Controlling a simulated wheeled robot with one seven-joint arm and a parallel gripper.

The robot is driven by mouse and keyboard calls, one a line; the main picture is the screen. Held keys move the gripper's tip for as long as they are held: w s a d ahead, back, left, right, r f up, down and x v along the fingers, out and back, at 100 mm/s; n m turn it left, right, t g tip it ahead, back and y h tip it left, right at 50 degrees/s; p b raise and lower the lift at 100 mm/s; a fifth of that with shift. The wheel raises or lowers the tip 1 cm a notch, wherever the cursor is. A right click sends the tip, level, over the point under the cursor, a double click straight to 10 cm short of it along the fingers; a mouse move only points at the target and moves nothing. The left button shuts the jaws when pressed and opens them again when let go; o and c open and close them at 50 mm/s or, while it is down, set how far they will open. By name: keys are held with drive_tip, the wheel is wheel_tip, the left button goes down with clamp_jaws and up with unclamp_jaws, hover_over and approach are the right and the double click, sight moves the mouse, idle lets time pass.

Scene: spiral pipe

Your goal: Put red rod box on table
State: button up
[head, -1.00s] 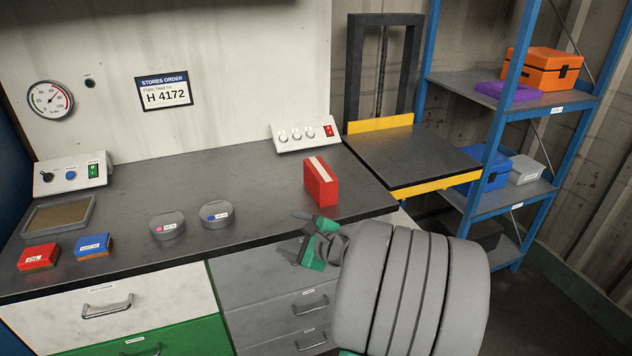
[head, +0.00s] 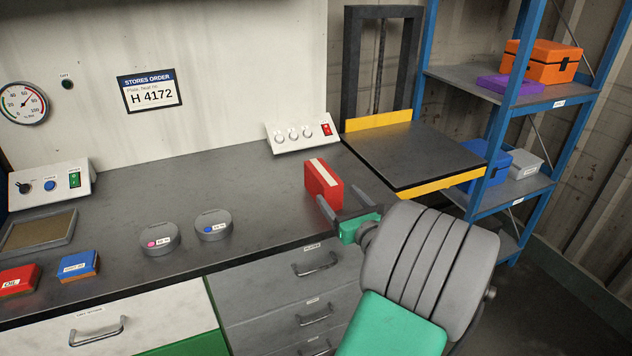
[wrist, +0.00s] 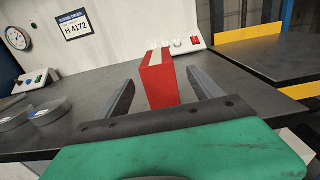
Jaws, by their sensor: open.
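The red rod box (head: 322,184) with a white stripe on top stands upright on the dark table (head: 260,175), close to its right front part. My gripper (head: 340,209) is open just in front of the box. In the wrist view the red box (wrist: 160,82) stands beyond and between the two open fingers of my gripper (wrist: 164,98). I cannot tell whether either finger touches the box.
Two round grey tins (head: 213,225) and small blue (head: 78,266) and red (head: 18,279) boxes lie to the left. A switch panel (head: 302,133) stands behind the box. A yellow-edged lift platform (head: 415,155) adjoins on the right, beside blue shelving (head: 508,130).

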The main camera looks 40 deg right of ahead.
sight(327, 181)
drive_tip(key=x, duration=0.7)
drive_tip(key=shift+w, duration=0.45)
drive_tip(key=shift+f, duration=0.1)
clamp_jaws()
drive_tip(key=shift+r, duration=0.2)
idle(0.3)
